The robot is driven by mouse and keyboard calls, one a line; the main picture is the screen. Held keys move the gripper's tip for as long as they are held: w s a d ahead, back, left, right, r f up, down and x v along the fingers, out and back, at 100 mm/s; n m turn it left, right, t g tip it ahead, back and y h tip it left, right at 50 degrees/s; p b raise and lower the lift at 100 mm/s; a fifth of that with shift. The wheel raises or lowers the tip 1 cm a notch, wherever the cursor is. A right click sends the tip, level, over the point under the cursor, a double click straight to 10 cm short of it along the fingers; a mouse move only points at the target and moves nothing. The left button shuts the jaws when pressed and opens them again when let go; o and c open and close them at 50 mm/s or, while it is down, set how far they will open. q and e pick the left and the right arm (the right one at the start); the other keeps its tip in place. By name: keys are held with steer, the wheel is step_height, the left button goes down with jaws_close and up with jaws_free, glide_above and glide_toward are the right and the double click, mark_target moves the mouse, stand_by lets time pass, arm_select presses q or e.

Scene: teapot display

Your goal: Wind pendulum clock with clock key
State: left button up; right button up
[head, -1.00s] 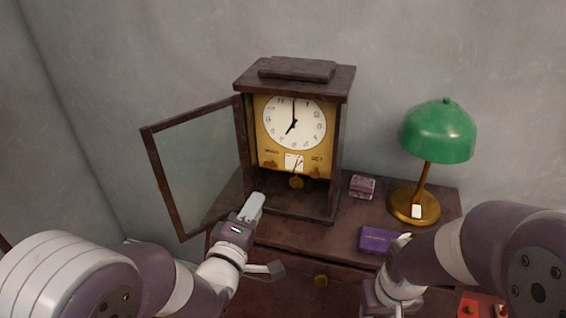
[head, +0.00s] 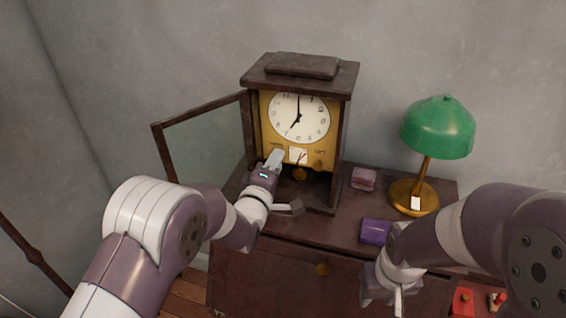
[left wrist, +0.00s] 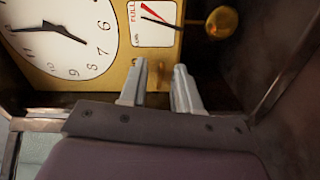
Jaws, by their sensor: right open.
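The pendulum clock (head: 300,68) stands on the cabinet, its glass door (head: 205,140) swung open to the left. Its white dial (head: 298,118) shows about seven. Below the dial are a small gauge card (left wrist: 152,22) and a brass pendulum bob (left wrist: 222,22). My left gripper (head: 278,155) is at the clock's open front, below the dial. In the left wrist view its fingers (left wrist: 160,85) are apart, with the gold plate and small holes visible beyond the gap and nothing seen between them. My right gripper (head: 390,297) is low at right, partly hidden by its arm. I cannot make out a clock key.
A green lamp (head: 438,128) stands right of the clock. A small pink box (head: 364,178) and a purple box (head: 374,231) lie on the cabinet top (head: 300,229). Red items (head: 463,301) lie at the lower right. The open door bounds the left side.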

arm_select(q)
jaws_close()
